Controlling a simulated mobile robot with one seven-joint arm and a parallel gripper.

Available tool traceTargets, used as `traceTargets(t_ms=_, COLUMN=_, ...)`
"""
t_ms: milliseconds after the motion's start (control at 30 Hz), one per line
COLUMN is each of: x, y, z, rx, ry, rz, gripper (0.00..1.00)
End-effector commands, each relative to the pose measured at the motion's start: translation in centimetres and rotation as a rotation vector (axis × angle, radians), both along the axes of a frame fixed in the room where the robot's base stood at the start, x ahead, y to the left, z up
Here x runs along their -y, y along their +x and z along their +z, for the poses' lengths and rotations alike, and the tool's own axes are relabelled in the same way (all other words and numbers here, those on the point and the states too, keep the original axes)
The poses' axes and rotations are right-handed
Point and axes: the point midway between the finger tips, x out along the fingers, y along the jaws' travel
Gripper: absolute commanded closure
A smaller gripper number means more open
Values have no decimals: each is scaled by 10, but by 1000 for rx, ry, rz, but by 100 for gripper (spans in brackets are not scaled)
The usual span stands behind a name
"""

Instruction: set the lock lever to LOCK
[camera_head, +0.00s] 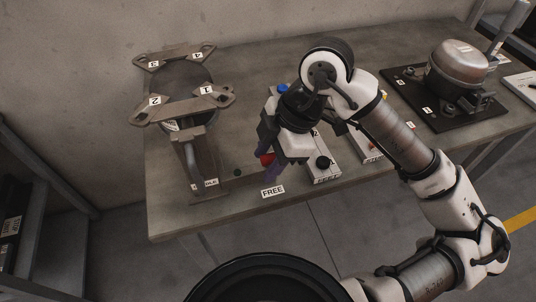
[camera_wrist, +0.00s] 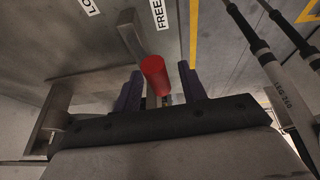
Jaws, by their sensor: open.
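The lock lever shows in the wrist view as a flat metal bar (camera_wrist: 131,37) with a red grip (camera_wrist: 155,75). The bar's end lies closer to the FREE label (camera_wrist: 158,14) than to the partly cut-off LO… label (camera_wrist: 89,6). In the head view the red grip (camera_head: 267,159) is mostly hidden by my gripper, above the FREE label (camera_head: 272,192); the LOCK label (camera_head: 209,183) is partly covered further left. My gripper (camera_head: 272,173) is open, its purple fingers (camera_wrist: 160,88) on either side of the red grip. I cannot tell whether they touch it.
A metal fixture (camera_head: 181,103) with numbered arms stands left of my gripper on the table (camera_head: 240,75). A box with a black knob (camera_head: 323,163) is close on the right. A compressor (camera_head: 459,62) sits on a black plate further right. The table's back middle is clear.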

Motion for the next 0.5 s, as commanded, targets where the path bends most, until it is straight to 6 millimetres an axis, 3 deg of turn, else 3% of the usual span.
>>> traceTargets(t_ms=300, x=-1, y=0, z=-2, rx=0, ry=0, rz=0, gripper=60)
traceTargets(t_ms=500, x=-1, y=0, z=-2, rx=0, ry=0, rz=0, gripper=86)
